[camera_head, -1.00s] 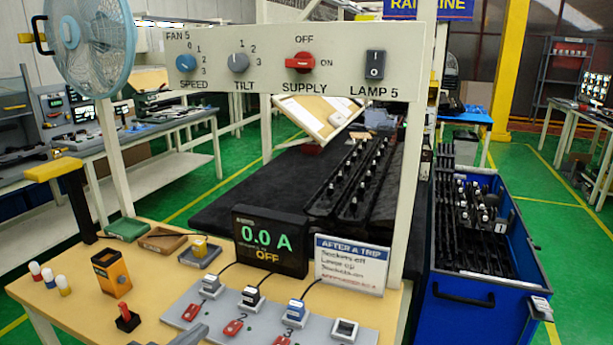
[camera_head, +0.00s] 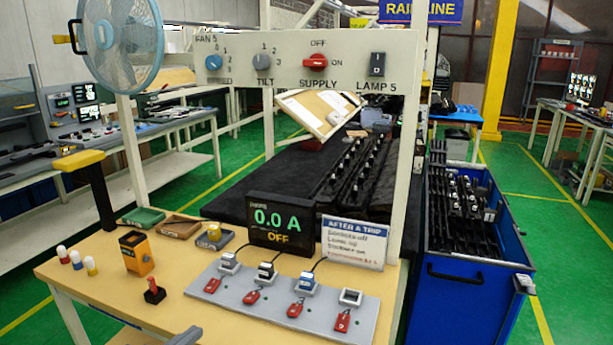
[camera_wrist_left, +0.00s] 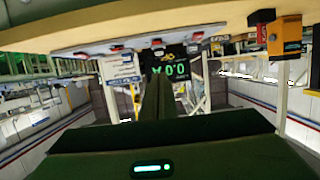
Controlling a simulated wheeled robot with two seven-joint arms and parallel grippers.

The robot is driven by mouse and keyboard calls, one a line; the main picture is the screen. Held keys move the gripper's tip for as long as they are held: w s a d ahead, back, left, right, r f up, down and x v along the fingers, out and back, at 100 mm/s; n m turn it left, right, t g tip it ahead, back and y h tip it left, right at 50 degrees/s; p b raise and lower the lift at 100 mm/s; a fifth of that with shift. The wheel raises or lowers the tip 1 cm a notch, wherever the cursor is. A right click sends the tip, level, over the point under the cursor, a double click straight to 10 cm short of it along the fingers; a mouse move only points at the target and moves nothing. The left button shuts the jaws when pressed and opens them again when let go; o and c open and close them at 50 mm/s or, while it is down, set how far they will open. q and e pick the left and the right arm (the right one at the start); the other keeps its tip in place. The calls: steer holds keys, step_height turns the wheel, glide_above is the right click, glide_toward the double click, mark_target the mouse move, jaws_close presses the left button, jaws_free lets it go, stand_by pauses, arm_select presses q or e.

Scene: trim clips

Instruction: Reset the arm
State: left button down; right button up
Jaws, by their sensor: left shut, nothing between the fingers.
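My left gripper (camera_head: 187,337) shows only as a grey tip at the bottom edge of the head view, at the front of the wooden bench (camera_head: 110,295). In the left wrist view its two fingers (camera_wrist_left: 160,98) lie together, shut and empty. They touch nothing that I can see. The bench also shows in the left wrist view (camera_wrist_left: 120,28), upside down. The rest of the left arm is out of the head view. My right gripper is in neither view.
A grey strip with several red-tagged sockets (camera_head: 285,298) lies on the bench before a display (camera_head: 281,222) reading 0.0 A, OFF. A switch panel (camera_head: 345,68) spans above. An orange box (camera_head: 136,254), red-knobbed stick (camera_head: 153,291) and yellow-topped post (camera_head: 97,190) stand left.

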arm_select(q)
steer(key=w+a+f+n+g+y, duration=0.15)
steer(key=a+f, duration=0.25)
steer(key=f, duration=0.7)
steer(key=w+a+f+n+g+y, duration=0.1)
steer(key=a+f+y, duration=0.15)
steer(key=f, duration=0.95)
steer(key=s+a+f+g, duration=0.2)
steer(key=s+f, duration=0.4)
steer(key=f, duration=0.6)
steer(key=s+a+f+g, duration=0.2)
steer(key=s+f, duration=0.3)
steer(key=f, duration=0.6)
steer(key=s+d+f+g+y, duration=0.1)
steer(key=s+d+f+g, duration=0.15)
steer(key=s+f, duration=1.6)
steer(key=s+d+f+g, duration=0.2)
steer(key=s+d, duration=0.1)
steer(key=s, duration=0.8)
steer(key=s+d+f+g, duration=0.2)
steer(key=s+d+f, duration=0.1)
steer(key=s, duration=0.9)
steer(key=shift+s+d+m, duration=0.2)
steer(key=shift+s+m, duration=0.1)
steer(key=shift+m, duration=0.15)
steer(key=shift+f, duration=0.1)
